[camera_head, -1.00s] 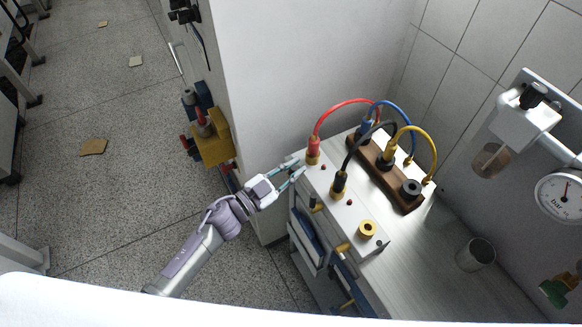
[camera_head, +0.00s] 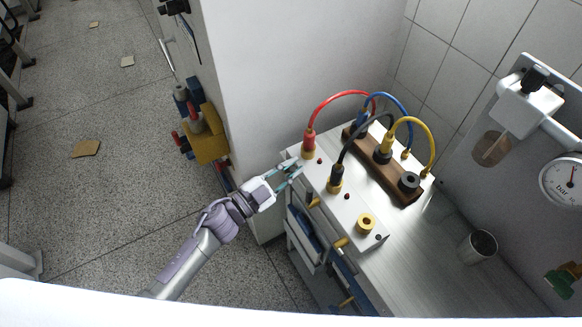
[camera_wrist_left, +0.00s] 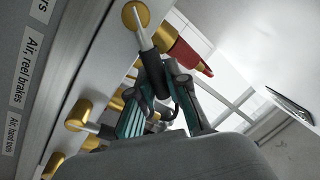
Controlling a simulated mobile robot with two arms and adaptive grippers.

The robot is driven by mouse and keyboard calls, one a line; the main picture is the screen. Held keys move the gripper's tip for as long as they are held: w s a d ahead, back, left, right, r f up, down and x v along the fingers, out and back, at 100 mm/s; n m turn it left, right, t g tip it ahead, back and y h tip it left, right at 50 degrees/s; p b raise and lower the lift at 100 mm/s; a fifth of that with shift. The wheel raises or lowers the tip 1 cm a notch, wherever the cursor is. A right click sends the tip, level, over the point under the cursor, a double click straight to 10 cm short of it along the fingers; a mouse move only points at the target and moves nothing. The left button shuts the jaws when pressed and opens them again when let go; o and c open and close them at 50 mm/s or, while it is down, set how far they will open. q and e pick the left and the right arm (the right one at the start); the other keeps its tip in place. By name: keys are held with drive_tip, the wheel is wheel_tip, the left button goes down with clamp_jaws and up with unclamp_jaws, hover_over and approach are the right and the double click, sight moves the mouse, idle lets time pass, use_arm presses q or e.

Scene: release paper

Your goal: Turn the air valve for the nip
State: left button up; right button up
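My left gripper (camera_head: 291,171) is at the left edge of the white-topped box (camera_head: 350,215), just below the red plug (camera_head: 309,143). Its two teal fingers are apart in the head view. In the left wrist view my left gripper (camera_wrist_left: 168,75) is close to an air valve lever with a gold hub (camera_wrist_left: 136,14), a thin silver rod (camera_wrist_left: 146,40) and a dark grip. The dark grip is partly hidden at the fingers; contact cannot be told. More gold valve hubs (camera_wrist_left: 78,114) lie along the panel. Labels include "Air, reel brakes" (camera_wrist_left: 30,65); no nip label is readable. My right gripper is not in view.
Red, blue, black and yellow (camera_head: 428,140) cables arch over the box and a wooden block (camera_head: 385,175). A metal cup (camera_head: 478,247) and a pressure gauge (camera_head: 570,183) are at the right. Open speckled floor (camera_head: 110,200) lies left of my arm.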

use_arm(q)
drive_tip(key=o, duration=0.4)
